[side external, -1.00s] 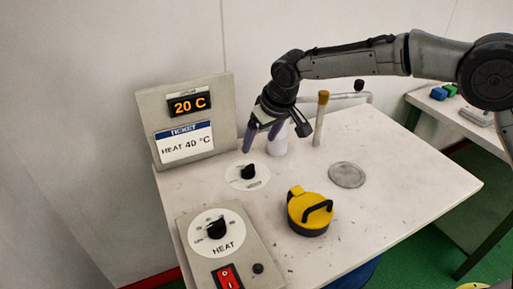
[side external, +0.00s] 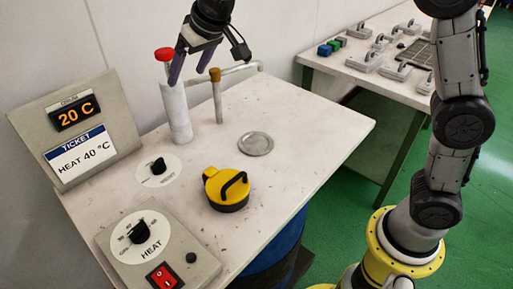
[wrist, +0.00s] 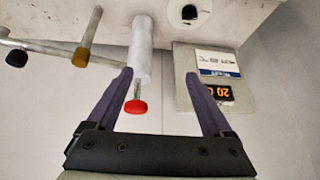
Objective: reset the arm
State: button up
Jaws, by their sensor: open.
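My gripper (side external: 190,72) is open, with its two purple fingers pointing down above the back of the white table (side external: 290,115). It hangs near the top of a white cylinder (side external: 178,110), from which a red-capped piece (side external: 164,54) sticks up. In the wrist view my gripper (wrist: 158,76) has its fingers spread wide. The red cap (wrist: 135,107) and part of the white cylinder (wrist: 142,45) show between them in the picture. I see no grip on either; how far they are in depth is unclear.
A display panel (side external: 103,106) reads 20 C, with a ticket saying HEAT 40 °C.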

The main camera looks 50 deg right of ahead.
jog(key=s+d+r+m+t, duration=0.1)
jog(key=s+d+r, duration=0.2)
jog(key=s+d, duration=0.45)
jog(key=s+d+r+m, duration=0.1)
jog(key=s+d+r, duration=0.25)
jog(key=s, duration=0.65)
jog(key=s+d+f+g, duration=0.1)
jog(key=s+f, duration=0.5)
jog(key=s, duration=0.2)
jog(key=s+d+f+n, duration=0.1)
jog(key=s+d+f, duration=0.1)
jog(key=s+f, duration=0.4)
jog(key=s, duration=0.3)
jog(key=shift+s+f+g+h, duration=0.2)
jog(key=shift+f+g+h, duration=0.2)
jog(key=shift+d, duration=0.1)
